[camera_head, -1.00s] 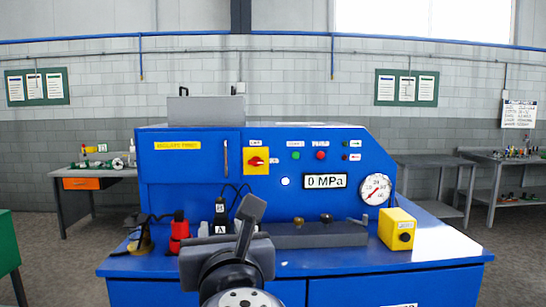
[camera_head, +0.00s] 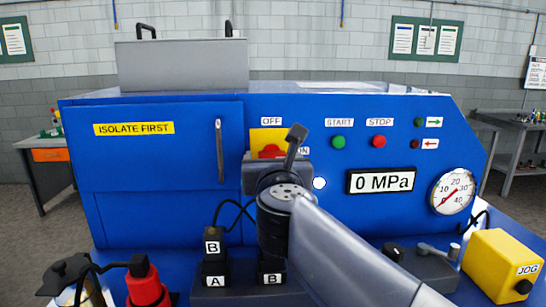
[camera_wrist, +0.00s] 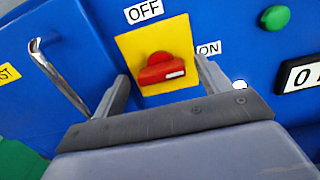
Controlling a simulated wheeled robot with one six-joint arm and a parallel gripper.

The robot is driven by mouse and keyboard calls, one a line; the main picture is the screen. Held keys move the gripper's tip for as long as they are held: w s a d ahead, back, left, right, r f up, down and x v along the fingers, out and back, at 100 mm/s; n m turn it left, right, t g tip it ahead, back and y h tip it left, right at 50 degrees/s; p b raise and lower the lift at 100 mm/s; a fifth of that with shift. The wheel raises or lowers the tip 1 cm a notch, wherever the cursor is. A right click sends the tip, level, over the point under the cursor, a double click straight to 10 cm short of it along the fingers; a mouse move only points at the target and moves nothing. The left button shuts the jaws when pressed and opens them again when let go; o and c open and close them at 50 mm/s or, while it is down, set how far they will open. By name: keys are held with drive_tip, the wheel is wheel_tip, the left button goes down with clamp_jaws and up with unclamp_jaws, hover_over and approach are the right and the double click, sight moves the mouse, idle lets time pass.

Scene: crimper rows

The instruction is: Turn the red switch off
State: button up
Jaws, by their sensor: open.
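The red switch (camera_wrist: 160,68) is a rotary knob on a yellow plate (camera_wrist: 126,46) on the blue machine front. Its handle lies sideways, with its white mark toward the ON label (camera_wrist: 209,48). The OFF label (camera_wrist: 143,11) is above the plate. In the head view the red switch (camera_head: 271,151) is partly hidden by my gripper (camera_head: 276,158). In the wrist view my gripper (camera_wrist: 163,82) is open and empty, with one finger at each side of the knob. I cannot tell whether either finger touches it.
A vertical door handle (camera_head: 220,150) stands left of the switch. Green START (camera_head: 338,142) and red STOP (camera_head: 378,141) buttons are to the right. The display (camera_head: 381,181) reads 0 MPa. A red bottle (camera_head: 146,287) and a yellow JOG box (camera_head: 500,265) stand in front.

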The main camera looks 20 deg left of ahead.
drive_tip(key=shift+w+a, duration=0.2)
drive_tip(key=shift+w, duration=0.3)
drive_tip(key=c, duration=1)
